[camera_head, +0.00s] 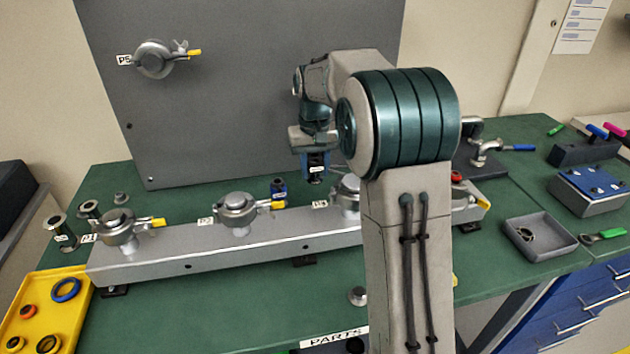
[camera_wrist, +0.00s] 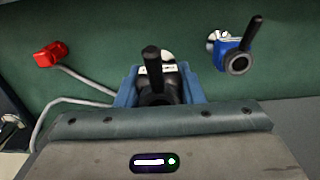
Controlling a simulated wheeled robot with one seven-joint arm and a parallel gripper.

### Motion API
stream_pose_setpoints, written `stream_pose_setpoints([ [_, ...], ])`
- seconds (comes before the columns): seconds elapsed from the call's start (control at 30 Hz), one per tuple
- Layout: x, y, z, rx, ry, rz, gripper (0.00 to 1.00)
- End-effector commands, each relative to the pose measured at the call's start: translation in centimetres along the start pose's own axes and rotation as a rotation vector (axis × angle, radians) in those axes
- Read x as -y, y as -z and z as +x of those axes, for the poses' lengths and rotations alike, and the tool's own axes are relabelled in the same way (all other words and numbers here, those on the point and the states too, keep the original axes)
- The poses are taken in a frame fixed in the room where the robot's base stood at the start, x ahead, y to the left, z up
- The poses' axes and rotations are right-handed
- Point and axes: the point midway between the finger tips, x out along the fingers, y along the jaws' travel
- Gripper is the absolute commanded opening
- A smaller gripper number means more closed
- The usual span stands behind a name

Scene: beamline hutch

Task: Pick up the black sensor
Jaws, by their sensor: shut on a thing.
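The black sensor (camera_wrist: 152,68) is between the blue fingers of my gripper (camera_wrist: 160,88) in the wrist view. It has a dark upright stem and a white label. In the head view my gripper (camera_head: 315,160) points down behind the metal rail, in front of the grey panel, with the labelled black sensor (camera_head: 316,177) at its tips. I cannot tell whether the sensor's bottom clears the bench. A similar blue sensor (camera_head: 279,188) stands to its left, behind the rail, and shows at the upper right of the wrist view (camera_wrist: 232,57).
The metal rail (camera_head: 200,258) with several clamped fittings runs in front of my gripper. The grey panel (camera_head: 240,90) rises behind. A yellow tray (camera_head: 75,310) is at left, a grey tray (camera_head: 540,237) at right. A red piece (camera_wrist: 50,54) with a grey cable lies left in the wrist view.

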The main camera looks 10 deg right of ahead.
Motion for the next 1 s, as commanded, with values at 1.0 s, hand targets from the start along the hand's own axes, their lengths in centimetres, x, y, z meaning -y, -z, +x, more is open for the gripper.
stream_pose_setpoints([
  [1.0, 0.0, 0.1, -21.4, -0.001, 0.0, 0.0, 0.07],
])
